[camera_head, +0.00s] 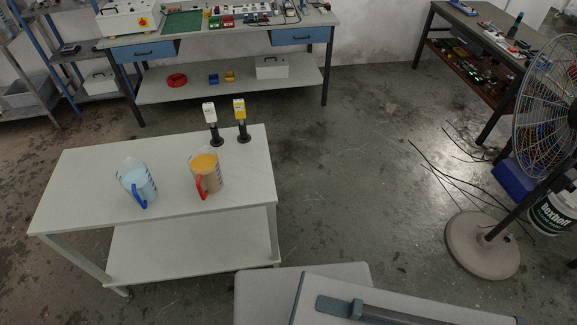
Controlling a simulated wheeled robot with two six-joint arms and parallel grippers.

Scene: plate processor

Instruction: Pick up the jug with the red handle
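The jug with the red handle (206,173) stands upright on the white table. It holds an orange-tan content, and its red handle faces the front. A second jug with a blue handle (139,184) and pale blue content stands to its left on the same table. The two jugs are apart. Neither of my grippers shows in the head view, and nothing touches the jugs.
The white table (90,175) has a lower shelf. Two small devices on black stands, one white (210,113) and one yellow (240,110), stand at its back right. A workbench (215,32) is behind. A fan (487,240) stands right, with cables on the floor nearby.

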